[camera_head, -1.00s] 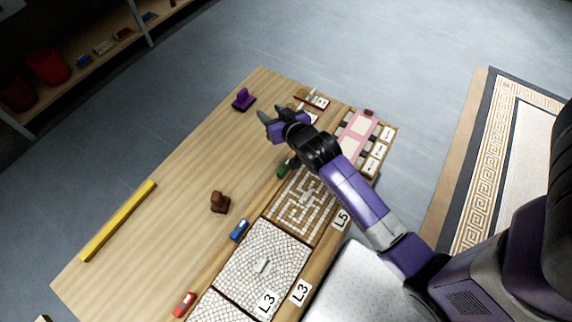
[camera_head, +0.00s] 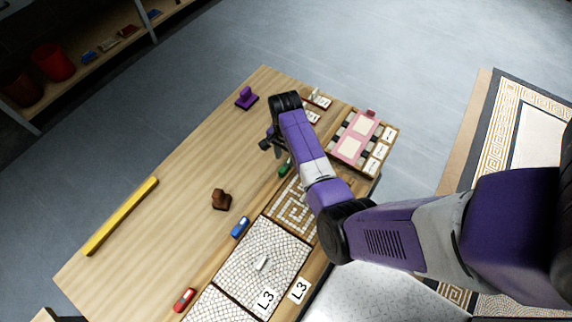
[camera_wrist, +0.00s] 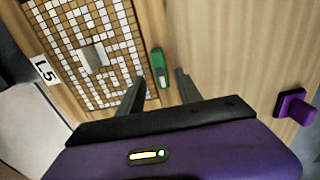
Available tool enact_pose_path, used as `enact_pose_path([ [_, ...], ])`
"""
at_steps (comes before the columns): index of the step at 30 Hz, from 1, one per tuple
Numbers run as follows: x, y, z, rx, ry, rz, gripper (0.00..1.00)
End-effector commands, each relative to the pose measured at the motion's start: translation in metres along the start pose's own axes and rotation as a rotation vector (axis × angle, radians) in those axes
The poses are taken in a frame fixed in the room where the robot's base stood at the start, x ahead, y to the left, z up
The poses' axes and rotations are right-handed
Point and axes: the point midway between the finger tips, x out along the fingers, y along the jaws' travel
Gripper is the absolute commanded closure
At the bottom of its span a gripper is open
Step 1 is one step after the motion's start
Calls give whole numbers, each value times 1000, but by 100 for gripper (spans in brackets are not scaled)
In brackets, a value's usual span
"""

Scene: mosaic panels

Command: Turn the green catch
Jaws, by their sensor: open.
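The green catch (camera_head: 285,169) sits on the wooden table beside the far end of a mosaic panel (camera_head: 294,212). In the wrist view the green catch (camera_wrist: 160,68) lies along the panel's edge, just ahead of the gap between my fingers. My gripper (camera_wrist: 158,84) is open and empty, with one finger on each side of the line to the catch. In the head view my gripper (camera_head: 270,146) is partly hidden by my arm, above the table near the catch. I cannot tell its exact height.
A blue catch (camera_head: 240,228) and a red catch (camera_head: 184,299) sit along the panel row. A brown block (camera_head: 221,199), a purple block (camera_head: 246,97) and a yellow bar (camera_head: 121,216) are on the table. A pink board (camera_head: 356,138) lies at the right.

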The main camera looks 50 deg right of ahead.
Motion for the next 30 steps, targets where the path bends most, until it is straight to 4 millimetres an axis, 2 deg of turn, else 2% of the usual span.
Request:
enact_pose_path([
  [3, 21, 0, 0, 1, -2, 0, 58],
  [9, 48, 0, 0, 0, 0, 0, 58],
  [15, 59, 0, -1, -1, 2, -2, 58],
  [22, 59, 0, -1, -2, 2, -2, 58],
  [23, 59, 0, -1, -2, 2, -2, 60],
  [29, 59, 0, -1, -2, 2, -2, 99],
  [30, 59, 0, -1, -2, 2, -2, 100],
])
